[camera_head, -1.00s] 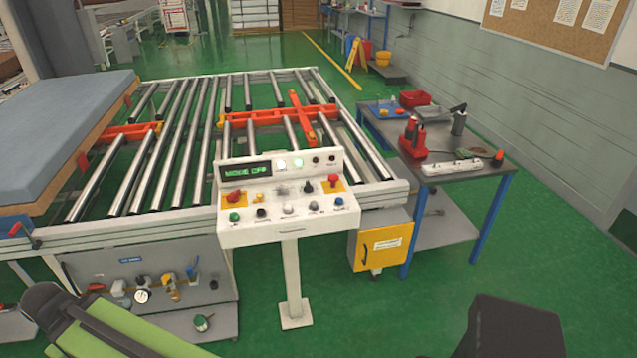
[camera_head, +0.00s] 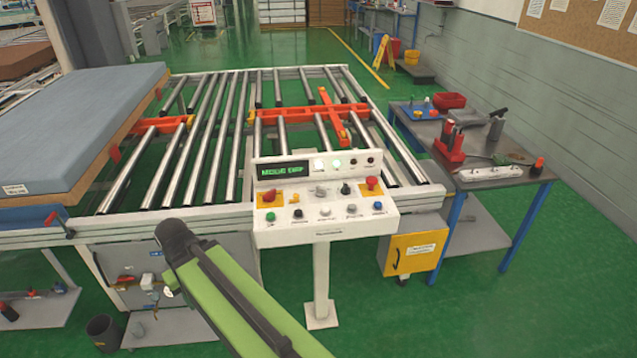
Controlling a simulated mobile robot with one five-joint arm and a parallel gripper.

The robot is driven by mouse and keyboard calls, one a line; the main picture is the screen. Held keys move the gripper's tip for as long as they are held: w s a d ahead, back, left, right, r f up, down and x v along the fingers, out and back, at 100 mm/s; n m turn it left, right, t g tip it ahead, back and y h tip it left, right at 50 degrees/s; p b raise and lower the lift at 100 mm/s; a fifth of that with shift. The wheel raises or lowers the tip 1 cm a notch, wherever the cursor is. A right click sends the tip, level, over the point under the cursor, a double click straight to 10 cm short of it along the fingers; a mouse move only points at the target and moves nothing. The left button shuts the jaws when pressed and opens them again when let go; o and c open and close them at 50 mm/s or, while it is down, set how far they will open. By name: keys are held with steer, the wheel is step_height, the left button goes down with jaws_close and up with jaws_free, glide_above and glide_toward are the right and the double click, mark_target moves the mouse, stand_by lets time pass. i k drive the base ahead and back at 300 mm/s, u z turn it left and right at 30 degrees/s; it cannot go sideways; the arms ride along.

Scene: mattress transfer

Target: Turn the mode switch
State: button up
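The white control panel (camera_head: 278,232) stands on a post in front of the roller table. Its face carries a black knob (camera_head: 346,189), a small yellowish knob (camera_head: 295,198), two red buttons on yellow plates (camera_head: 269,196) (camera_head: 372,184) and a lower row of small buttons. I cannot tell which control is the mode switch. A green-lettered display (camera_head: 284,169) sits at its upper left; its text is blurred. My green arm link rises from the bottom edge, its dark end left of the panel and apart from it in the picture. No gripper fingers show.
The roller table (camera_head: 225,140) lies behind the panel, with a blue-grey mattress (camera_head: 75,125) at left. A workbench (camera_head: 480,182) with tools stands right, beside a yellow cabinet (camera_head: 412,252). A dark bin (camera_head: 104,333) stands lower left. Green floor (camera_head: 450,315) is open lower right.

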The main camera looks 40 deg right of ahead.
mark_target(320, 192)
steer(key=i, duration=0.9)
